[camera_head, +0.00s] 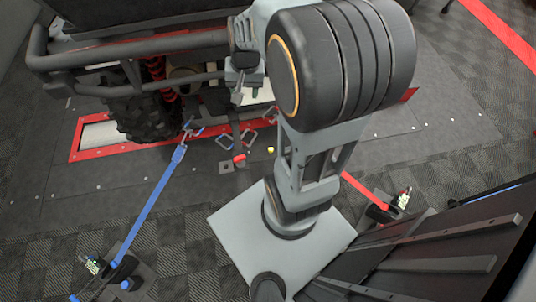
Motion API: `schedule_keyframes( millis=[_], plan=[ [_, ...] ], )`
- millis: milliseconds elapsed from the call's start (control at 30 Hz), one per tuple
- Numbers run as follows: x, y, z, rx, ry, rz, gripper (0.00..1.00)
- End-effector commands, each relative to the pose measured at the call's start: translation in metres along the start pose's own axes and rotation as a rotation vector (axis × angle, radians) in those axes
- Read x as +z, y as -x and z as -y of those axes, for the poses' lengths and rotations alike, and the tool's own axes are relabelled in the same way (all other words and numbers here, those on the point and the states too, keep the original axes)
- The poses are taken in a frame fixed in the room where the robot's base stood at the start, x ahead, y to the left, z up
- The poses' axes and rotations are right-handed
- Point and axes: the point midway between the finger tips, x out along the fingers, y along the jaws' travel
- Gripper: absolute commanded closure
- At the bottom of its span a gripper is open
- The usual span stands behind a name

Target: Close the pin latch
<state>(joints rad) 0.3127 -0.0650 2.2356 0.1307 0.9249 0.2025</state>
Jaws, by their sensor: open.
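My arm fills the upper middle of the head view, and its large dark joint covers much of the vehicle's front. My gripper (243,84) is small in the picture, just left of that joint, in front of the vehicle's lower front. It is open, and I see nothing held in it. Its fingers are hard to make out against the parts behind. I cannot pick out the pin latch; it may be hidden behind my gripper or arm, or be too small to tell. Whether the gripper touches anything is unclear.
The vehicle's tubular bumper (140,47) and knobby tire (150,118) stand at the upper left, by a red-edged roller frame (75,140). A taut blue strap (158,190) runs to a floor anchor. A red strap (364,190) lies right. Dark panels (440,250) stand lower right.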

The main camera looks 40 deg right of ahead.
Motion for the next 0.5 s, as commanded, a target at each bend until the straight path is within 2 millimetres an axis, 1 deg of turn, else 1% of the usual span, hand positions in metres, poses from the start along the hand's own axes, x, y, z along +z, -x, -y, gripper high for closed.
schedule_keyframes(
  millis=[33,67,100,167,200,267,300,400,500],
  plan=[
    [-0.017,-0.058,-0.019,-0.001,-0.111,0.049,0.5],
    [-0.026,-0.078,-0.029,-0.003,-0.17,0.073,0.5],
    [-0.037,-0.103,-0.041,-0.008,-0.249,0.103,0.5],
    [-0.05,-0.14,-0.06,-0.014,-0.361,0.146,0.5],
    [-0.058,-0.164,-0.073,-0.019,-0.431,0.173,0.5],
    [-0.067,-0.197,-0.091,-0.026,-0.528,0.21,0.5],
    [-0.071,-0.216,-0.103,-0.03,-0.587,0.232,0.5],
    [-0.078,-0.257,-0.128,-0.04,-0.708,0.278,0.5],
    [-0.082,-0.285,-0.146,-0.047,-0.792,0.31,0.5]
  ],
)
